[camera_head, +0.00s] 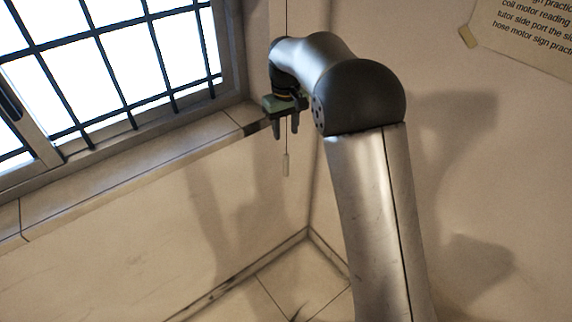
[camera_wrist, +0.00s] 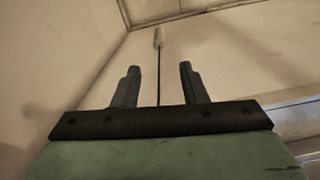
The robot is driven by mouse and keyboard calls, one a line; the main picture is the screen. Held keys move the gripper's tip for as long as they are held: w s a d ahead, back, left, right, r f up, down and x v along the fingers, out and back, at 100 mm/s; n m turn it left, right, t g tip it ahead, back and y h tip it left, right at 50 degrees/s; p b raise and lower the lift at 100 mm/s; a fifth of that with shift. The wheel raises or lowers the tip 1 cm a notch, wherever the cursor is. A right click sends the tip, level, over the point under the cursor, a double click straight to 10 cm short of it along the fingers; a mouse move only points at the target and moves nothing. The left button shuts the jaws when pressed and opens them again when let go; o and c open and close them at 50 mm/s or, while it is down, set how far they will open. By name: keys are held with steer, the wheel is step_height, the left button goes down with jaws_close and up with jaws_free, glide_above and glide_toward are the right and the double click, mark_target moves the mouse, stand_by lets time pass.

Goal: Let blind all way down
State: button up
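A thin pull cord (camera_head: 287,14) hangs in the corner just right of the window, with a small pale pull weight (camera_head: 286,164) at its lower end. My gripper (camera_head: 286,134) points down above the weight. In the wrist view, my gripper (camera_wrist: 159,70) is open, its two dark fingers apart. The cord (camera_wrist: 159,85) runs in the gap between them, with clear space on both sides. The weight (camera_wrist: 159,38) shows beyond the fingertips. The blind itself is not visible; the panes in view are uncovered.
A barred window (camera_head: 110,60) fills the upper left, with a stone sill (camera_head: 130,150) below it, close to my gripper. A paper notice (camera_head: 530,35) is taped to the right wall (camera_head: 490,170). The bare wall (camera_head: 230,220) below the sill is clear.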

mark_target(286, 165)
step_height(286, 165, down, 15)
steer(key=shift+r+p, duration=0.15)
steer(key=shift+p, duration=0.25)
jaws_close()
